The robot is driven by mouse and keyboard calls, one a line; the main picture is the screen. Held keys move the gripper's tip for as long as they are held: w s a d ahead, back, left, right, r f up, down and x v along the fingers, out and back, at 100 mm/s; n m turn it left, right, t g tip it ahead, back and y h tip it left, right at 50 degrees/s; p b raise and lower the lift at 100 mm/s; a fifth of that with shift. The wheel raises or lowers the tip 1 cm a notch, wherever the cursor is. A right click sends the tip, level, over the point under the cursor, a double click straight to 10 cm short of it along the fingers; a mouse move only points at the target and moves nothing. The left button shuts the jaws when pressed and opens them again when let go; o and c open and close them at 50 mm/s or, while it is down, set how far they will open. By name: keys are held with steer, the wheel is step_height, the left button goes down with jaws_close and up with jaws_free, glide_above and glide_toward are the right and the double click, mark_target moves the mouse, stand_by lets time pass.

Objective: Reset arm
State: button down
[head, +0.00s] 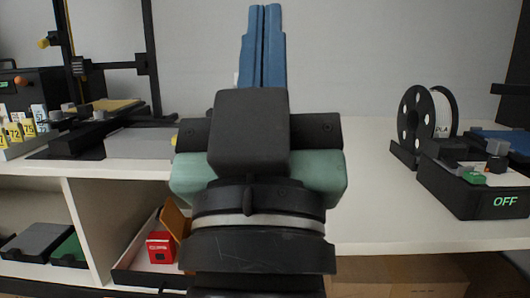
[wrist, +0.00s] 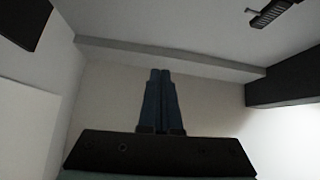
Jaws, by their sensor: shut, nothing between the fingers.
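My gripper (head: 264,10) stands in the middle of the head view with its two blue fingers pointing up and pressed together, nothing between them. It rises in front of the white table and the pale wall behind. In the wrist view my gripper (wrist: 161,72) is also shut and empty, facing a pale wall and ceiling. My dark wrist hides the middle of the table.
A white table (head: 375,215) spans the view. A 3D printer frame (head: 152,75) stands left, a filament spool (head: 420,115) and a black box marked OFF (head: 480,200) right. Below, an open box holds a red item (head: 160,248). Air around the fingers is free.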

step_height(320, 180, up, 40)
steer(key=s+y+p, duration=0.1)
steer(key=s+p, duration=0.1)
steer(key=p, duration=3.6)
steer(key=shift+f+m+t, duration=0.2)
steer(key=shift+m+t, duration=0.1)
steer(key=shift+t, duration=0.1)
